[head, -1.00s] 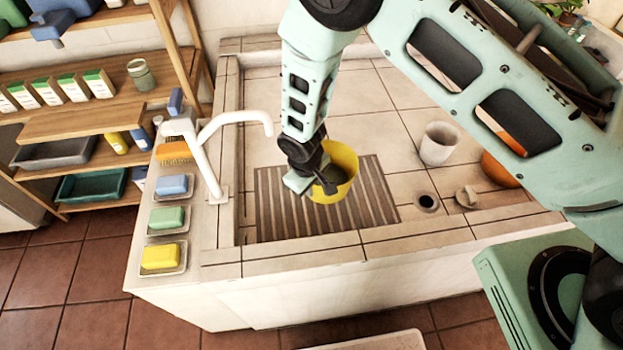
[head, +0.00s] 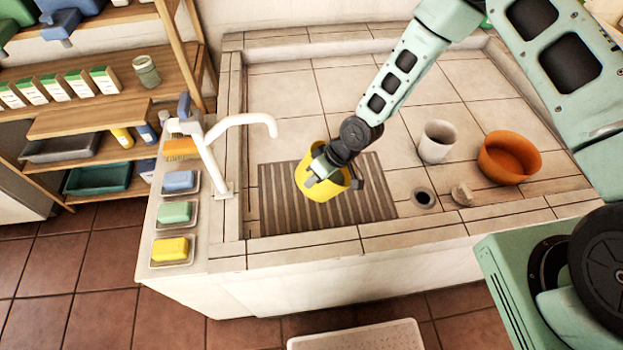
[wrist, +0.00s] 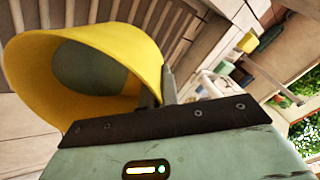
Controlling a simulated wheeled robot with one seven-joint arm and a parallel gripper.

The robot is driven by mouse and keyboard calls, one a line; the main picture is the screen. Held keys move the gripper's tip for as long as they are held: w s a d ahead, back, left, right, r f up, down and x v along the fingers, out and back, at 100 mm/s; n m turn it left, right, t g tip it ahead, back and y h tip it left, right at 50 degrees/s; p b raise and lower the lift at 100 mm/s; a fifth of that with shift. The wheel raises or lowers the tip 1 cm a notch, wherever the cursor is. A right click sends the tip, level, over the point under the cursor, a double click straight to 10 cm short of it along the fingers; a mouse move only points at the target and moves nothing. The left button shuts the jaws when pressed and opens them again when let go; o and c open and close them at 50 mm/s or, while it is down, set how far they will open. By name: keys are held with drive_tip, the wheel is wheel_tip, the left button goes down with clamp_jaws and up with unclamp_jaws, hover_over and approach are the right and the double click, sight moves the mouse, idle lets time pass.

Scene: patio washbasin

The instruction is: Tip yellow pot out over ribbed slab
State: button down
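The yellow pot (head: 305,187) is above the left part of the ribbed slab (head: 378,205) in the head view. My gripper (head: 335,176) is shut on the pot's wall and covers part of it. In the wrist view the pot (wrist: 125,42) is tilted, with its wide mouth facing the lower left. A grey-green round area shows inside it; I cannot tell whether this is contents or the pot's bottom. A finger of my gripper (wrist: 168,88) is against the rim. The slab's ribs (wrist: 195,25) show behind the pot. Nothing is seen falling out.
A white tap (head: 210,160) arches over the basin left of the pot. A white cup (head: 436,142), an orange bowl (head: 510,157), a drain hole (head: 424,198) and a small stopper (head: 461,194) are to the right. Soap dishes line the left ledge. The basin's back is clear.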

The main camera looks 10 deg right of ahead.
drive_tip(key=shift+d+r+y, duration=0.15)
drive_tip(key=shift+r+y, duration=0.1)
drive_tip(key=shift+y, duration=0.05)
drive_tip(key=shift+w+d+r+y+b, duration=0.15)
drive_tip(key=shift+d+y+b, duration=0.25)
drive_tip(key=shift+y, duration=0.3)
drive_tip(key=shift+d+y+b, duration=0.15)
drive_tip(key=shift+y+b, duration=0.15)
drive_tip(key=d+y+b, duration=0.1)
drive_tip(key=b, duration=0.2)
drive_tip(key=d+y+b, duration=0.1)
drive_tip(key=y+b, duration=0.1)
drive_tip(key=b, duration=0.1)
drive_tip(key=shift+r, duration=0.35)
drive_tip(key=d+y+b, duration=0.1)
drive_tip(key=b, duration=0.2)
drive_tip(key=shift+f, duration=0.1)
